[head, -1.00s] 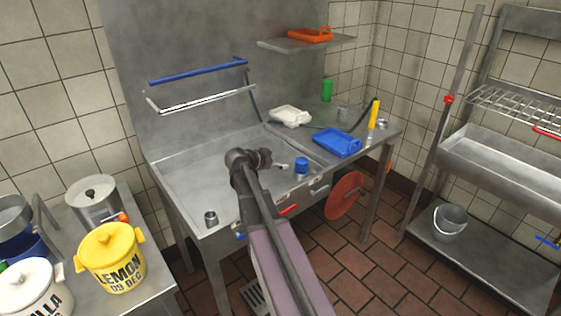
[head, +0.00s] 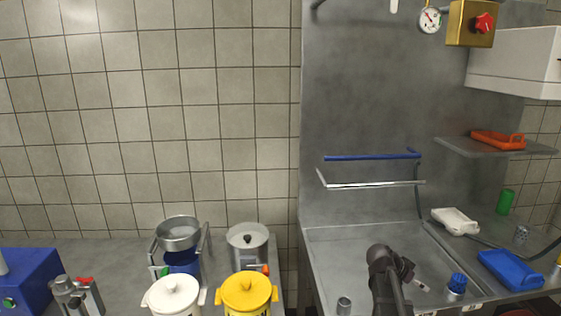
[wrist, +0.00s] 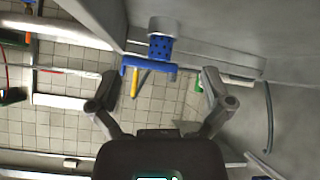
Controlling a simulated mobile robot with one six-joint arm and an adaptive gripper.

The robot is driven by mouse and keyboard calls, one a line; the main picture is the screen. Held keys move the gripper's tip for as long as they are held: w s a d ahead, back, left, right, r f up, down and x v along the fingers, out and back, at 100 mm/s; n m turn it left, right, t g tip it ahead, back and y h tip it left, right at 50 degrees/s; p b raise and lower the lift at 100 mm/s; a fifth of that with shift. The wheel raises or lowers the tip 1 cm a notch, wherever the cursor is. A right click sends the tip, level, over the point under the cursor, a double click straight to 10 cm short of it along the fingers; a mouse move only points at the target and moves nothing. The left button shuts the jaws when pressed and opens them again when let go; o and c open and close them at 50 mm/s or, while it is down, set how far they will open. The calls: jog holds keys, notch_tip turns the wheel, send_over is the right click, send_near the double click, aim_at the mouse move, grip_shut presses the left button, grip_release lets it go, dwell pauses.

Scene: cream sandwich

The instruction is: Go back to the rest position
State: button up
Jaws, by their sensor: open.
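My gripper (wrist: 158,80) is open in the wrist view, its two fingers spread wide with nothing held between them. A blue and white item (wrist: 160,45) shows beyond the fingers, apart from them as far as I can tell. In the head view, my arm's end (head: 385,262) is over the steel sink counter (head: 335,245); its fingertips are too small to make out clearly. A small jar with a blue cap (head: 457,281) stands on the counter to the right of my arm's end.
A yellow tub (head: 247,292), a white tub (head: 173,296) and a steel pot (head: 247,247) stand on the left table. A blue tray (head: 510,268) and a white item (head: 455,221) lie on the right of the counter. A small metal cup (head: 344,305) is near the front.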

jog(key=s+a+n+y+p, duration=0.1)
jog(key=s+a+n+y, duration=0.1)
jog(key=a, duration=0.2)
jog(key=s+a+n+y+p, duration=0.1)
jog(key=s+a+n+p, duration=0.1)
jog(key=a, duration=0.3)
jog(key=s+a+n+y+p, duration=0.1)
jog(key=s+a+n+y, duration=0.1)
jog(key=a, duration=0.3)
jog(key=shift+s+a+f+n+y, duration=0.15)
jog(key=shift+s+n+y, duration=0.15)
jog(key=shift+s+n, duration=0.25)
jog(key=s+a+r+n+y+p, duration=0.1)
jog(key=s+a+n+y, duration=0.1)
jog(key=a, duration=0.3)
jog(key=s+a+n+g+y+p, duration=0.1)
jog(key=s+a+n+y+p, duration=0.1)
jog(key=s+a+n, duration=0.2)
jog(key=shift+a+r, duration=0.35)
jog(key=shift+a, duration=0.8)
